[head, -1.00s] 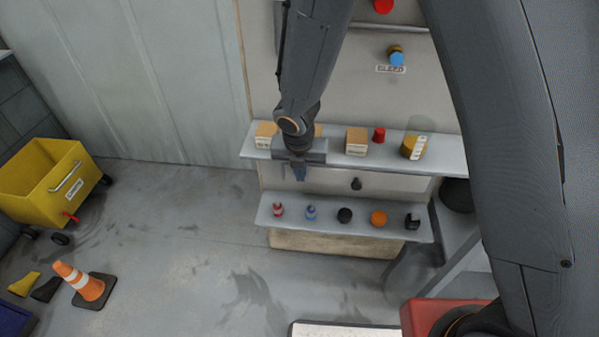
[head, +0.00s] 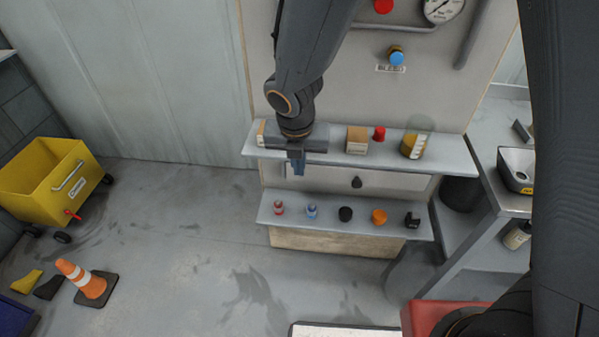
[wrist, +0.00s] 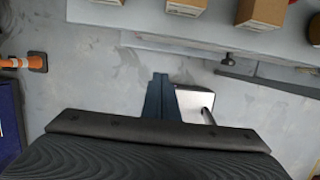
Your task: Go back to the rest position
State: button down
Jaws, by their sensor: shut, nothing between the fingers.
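My gripper (head: 298,168) hangs in front of the upper shelf in the head view, fingers pointing down and closed together with nothing between them. In the wrist view its fingertips (wrist: 159,80) are together above the grey floor. My arm comes down from the top of the head view, and a large dark link of mine fills the right side.
The upper shelf (head: 455,157) holds boxes, a red cap (head: 379,134) and an amber jar (head: 413,146). The lower shelf (head: 300,222) holds several small parts. A yellow cart (head: 30,180) and orange cone (head: 85,281) stand left. Floor between is clear.

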jog(key=shift+v, duration=0.8)
jog(key=s+d+r+m+b, duration=0.1)
jog(key=s+d+m, duration=0.2)
jog(key=d+m, duration=0.9)
jog(key=s+d+r+m+g+b, duration=0.1)
jog(key=s+d+m, duration=0.3)
jog(key=d+m, duration=0.7)
jog(key=shift+s+d+r+m+b, duration=0.2)
jog(key=shift+d+m+b, duration=0.3)
jog(key=shift+m, duration=5.8)
jog(key=shift+a, duration=0.1)
